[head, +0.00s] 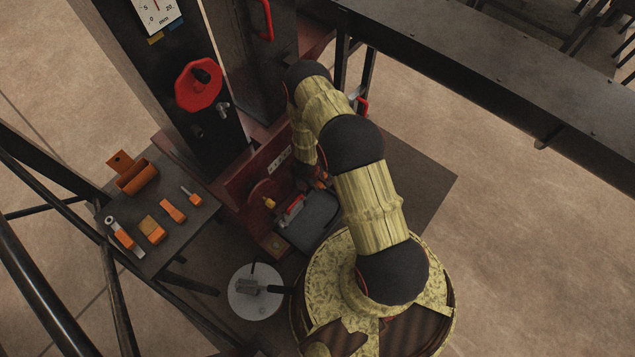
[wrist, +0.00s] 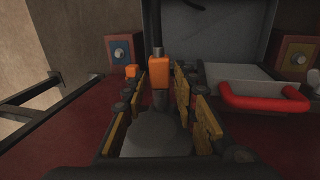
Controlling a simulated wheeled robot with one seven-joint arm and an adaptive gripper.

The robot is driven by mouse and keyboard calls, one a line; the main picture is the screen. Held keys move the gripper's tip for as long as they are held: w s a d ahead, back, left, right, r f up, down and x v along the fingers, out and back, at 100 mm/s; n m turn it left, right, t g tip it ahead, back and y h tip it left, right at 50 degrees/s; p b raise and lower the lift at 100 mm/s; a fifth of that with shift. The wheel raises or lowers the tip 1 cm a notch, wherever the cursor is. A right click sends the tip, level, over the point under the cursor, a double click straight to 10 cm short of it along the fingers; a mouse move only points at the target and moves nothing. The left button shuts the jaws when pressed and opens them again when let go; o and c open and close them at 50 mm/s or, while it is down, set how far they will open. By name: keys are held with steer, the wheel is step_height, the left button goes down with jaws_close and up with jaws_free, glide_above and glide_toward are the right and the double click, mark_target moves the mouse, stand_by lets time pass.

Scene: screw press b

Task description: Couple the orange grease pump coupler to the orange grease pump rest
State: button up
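In the wrist view an orange block with a grey lower end, which looks like the coupler (wrist: 159,72), stands upright between my fingertips. A dark hose or stem rises from its top. My gripper (wrist: 163,88) has its yellow-padded fingers apart, one on each side of the coupler, with a gap visible at the right finger. A smaller orange piece (wrist: 131,71) shows just beyond the left finger; I cannot tell whether it is the rest. In the head view my arm hides most of my gripper, and only a small orange patch (head: 321,183) shows there.
A red handle (wrist: 265,98) on a grey box is close right of my gripper. Two brown blocks with bolts (wrist: 120,52) stand behind. In the head view a side table (head: 170,245) holds several orange items, and a white round lid (head: 245,306) is below the press.

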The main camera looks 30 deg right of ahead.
steer(key=c, duration=0.6)
jaws_close()
